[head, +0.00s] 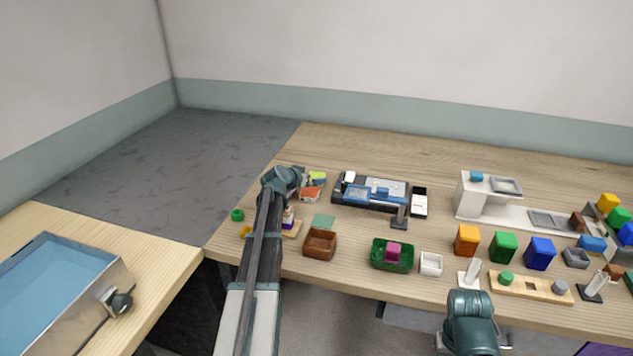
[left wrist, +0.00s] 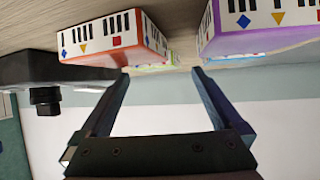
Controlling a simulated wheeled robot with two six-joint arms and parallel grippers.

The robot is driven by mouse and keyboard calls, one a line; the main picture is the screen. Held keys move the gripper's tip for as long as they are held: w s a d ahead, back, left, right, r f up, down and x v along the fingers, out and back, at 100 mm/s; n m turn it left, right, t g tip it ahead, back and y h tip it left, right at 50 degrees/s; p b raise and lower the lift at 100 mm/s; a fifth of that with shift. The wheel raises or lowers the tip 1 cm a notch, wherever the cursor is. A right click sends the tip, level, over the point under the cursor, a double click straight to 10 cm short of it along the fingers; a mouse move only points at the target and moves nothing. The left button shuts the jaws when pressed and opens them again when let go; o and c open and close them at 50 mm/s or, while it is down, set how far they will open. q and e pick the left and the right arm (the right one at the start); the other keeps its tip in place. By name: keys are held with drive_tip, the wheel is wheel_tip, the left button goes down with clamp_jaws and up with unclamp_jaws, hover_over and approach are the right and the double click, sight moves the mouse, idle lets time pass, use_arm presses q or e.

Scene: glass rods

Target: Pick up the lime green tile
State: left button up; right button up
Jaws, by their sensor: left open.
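The lime green tile (head: 317,176) lies at the back left of the table, just right of my left gripper (head: 298,183). In the left wrist view a lime green edge (left wrist: 155,68) shows between and beyond the fingertips (left wrist: 160,73), partly hidden by an orange-edged tile (left wrist: 112,40). That tile has a white face with black bars and coloured shapes. A purple-edged tile (left wrist: 258,30) of the same kind is at the right. My left gripper is open, with nothing between its fingers.
A dark device (left wrist: 60,72) is at the left in the wrist view. A black-and-blue tray (head: 345,204) stands right of the tiles. A brown box (head: 320,244) and a flat green square (head: 324,221) are nearer the front. The table behind the tiles is clear.

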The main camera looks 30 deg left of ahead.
sight(316, 176)
use_arm(q)
drive_tip(key=b+x, duration=0.1)
drive_tip(key=x, duration=0.2)
drive_tip(key=shift+w, duration=0.25)
drive_tip(key=shift+s, duration=0.1)
drive_tip(key=c, duration=1.5)
drive_tip(key=shift+r, duration=0.1)
wheel_tip(316, 176, up, 10)
drive_tip(key=p, duration=1)
